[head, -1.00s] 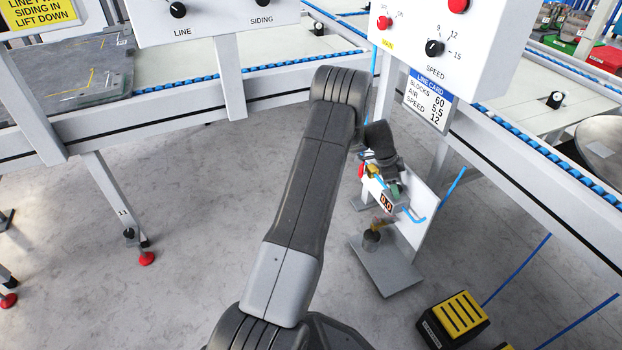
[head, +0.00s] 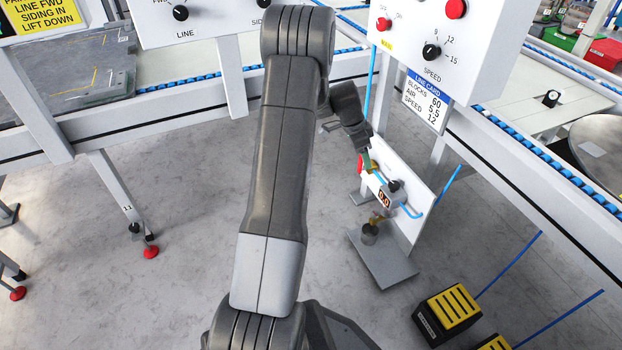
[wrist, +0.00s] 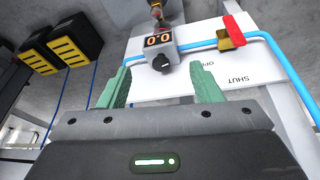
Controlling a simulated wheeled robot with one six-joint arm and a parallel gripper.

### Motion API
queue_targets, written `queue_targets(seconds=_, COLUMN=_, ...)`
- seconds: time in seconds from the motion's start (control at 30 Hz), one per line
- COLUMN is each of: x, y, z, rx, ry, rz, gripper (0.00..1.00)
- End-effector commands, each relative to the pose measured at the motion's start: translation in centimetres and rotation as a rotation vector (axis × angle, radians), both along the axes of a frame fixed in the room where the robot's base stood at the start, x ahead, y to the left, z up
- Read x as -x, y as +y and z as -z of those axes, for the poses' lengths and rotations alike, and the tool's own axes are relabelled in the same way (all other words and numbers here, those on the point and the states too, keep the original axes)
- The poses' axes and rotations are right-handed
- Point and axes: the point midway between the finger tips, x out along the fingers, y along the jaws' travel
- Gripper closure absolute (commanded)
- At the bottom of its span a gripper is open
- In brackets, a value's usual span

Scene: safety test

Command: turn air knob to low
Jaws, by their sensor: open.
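The air knob (wrist: 163,62) is a small black dial with a pale mark, on a grey air unit (wrist: 152,49) whose display reads 0.0. The air unit also shows in the head view (head: 384,199), with the dark knob (head: 393,186) on top. My gripper (wrist: 161,80) has green fingers, open and empty. In the wrist view the knob lies between the fingertips and a little beyond them; I see no contact. In the head view my gripper (head: 368,161) is up and left of the knob. The knob's scale is not readable.
A red valve handle (wrist: 234,29) lies across the blue hose, right of the knob. The white board (wrist: 270,78) has OPEN and SHUT lettering. Yellow-black pedals (head: 450,312) stand on the floor. A line card (head: 427,101) lists air 5.5.

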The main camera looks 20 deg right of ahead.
Motion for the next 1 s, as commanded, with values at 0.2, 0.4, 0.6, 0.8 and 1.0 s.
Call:
queue_targets(seconds=0.2, x=0.5, y=4.5, z=-0.3, rx=-0.041, ry=0.019, rz=-0.187, gripper=0.41)
queue_targets(seconds=0.4, x=1.5, y=8.4, z=-0.6, rx=-0.073, ry=0.034, rz=-0.359, gripper=0.41)
queue_targets(seconds=0.6, x=2.7, y=12.2, z=-0.8, rx=-0.100, ry=0.047, rz=-0.531, gripper=0.41)
queue_targets(seconds=0.8, x=4.3, y=15.5, z=-0.9, rx=-0.122, ry=0.059, rz=-0.691, gripper=0.41)
queue_targets(seconds=1.0, x=5.6, y=17.8, z=-1.0, rx=-0.134, ry=0.066, rz=-0.801, gripper=0.41)
